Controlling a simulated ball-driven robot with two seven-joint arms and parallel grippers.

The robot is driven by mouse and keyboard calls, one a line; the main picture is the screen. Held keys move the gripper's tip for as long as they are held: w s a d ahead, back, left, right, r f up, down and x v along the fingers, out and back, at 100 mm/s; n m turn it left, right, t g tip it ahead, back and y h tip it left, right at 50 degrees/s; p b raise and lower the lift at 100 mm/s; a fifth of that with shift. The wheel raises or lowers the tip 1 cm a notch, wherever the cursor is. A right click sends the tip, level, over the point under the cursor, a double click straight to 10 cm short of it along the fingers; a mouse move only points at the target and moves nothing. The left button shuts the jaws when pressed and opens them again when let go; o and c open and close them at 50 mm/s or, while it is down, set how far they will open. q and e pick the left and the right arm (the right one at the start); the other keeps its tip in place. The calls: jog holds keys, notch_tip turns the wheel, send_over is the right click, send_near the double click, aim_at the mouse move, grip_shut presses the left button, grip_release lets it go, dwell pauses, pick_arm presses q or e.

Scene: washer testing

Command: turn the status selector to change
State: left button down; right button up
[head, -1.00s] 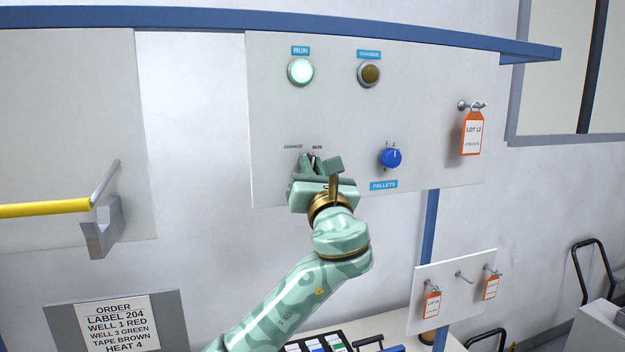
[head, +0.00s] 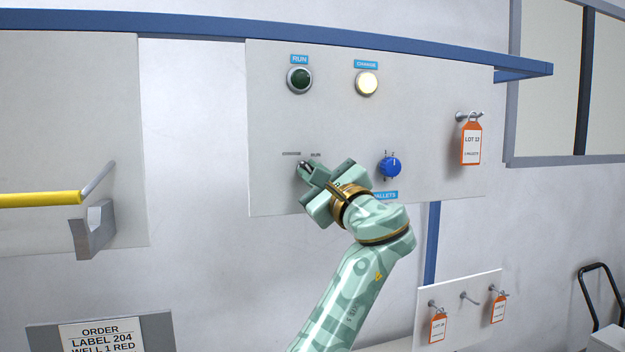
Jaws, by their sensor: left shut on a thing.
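The status selector (head: 305,166) is a small dark knob on the white panel, mostly hidden by my gripper. Small labels stand above it, with CHANGE (head: 291,154) on the left and RUN (head: 315,155) on the right. My left gripper (head: 309,170) is shut on the selector, rolled so that its fingers point up and left. The CHANGE lamp (head: 367,83) is lit pale yellow. The RUN lamp (head: 300,80) is dark green and unlit. My right gripper is not in view.
A blue PALLETS knob (head: 390,166) is close to the right of my gripper. An orange LOT 12 tag (head: 470,144) hangs further right. A yellow bar (head: 40,199) sticks out at the left. A lower board (head: 462,310) holds more tags.

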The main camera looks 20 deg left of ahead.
pick_arm(q)
jog(key=shift+n, duration=0.5)
jog(key=c, duration=1.5)
grip_release()
jog(key=shift+w, duration=0.1)
jog(key=shift+o, duration=0.2)
jog(key=b+v, duration=0.4)
jog(key=v, duration=1.2)
jog(key=shift+d+b, duration=0.3)
jog(key=shift+b, duration=0.05)
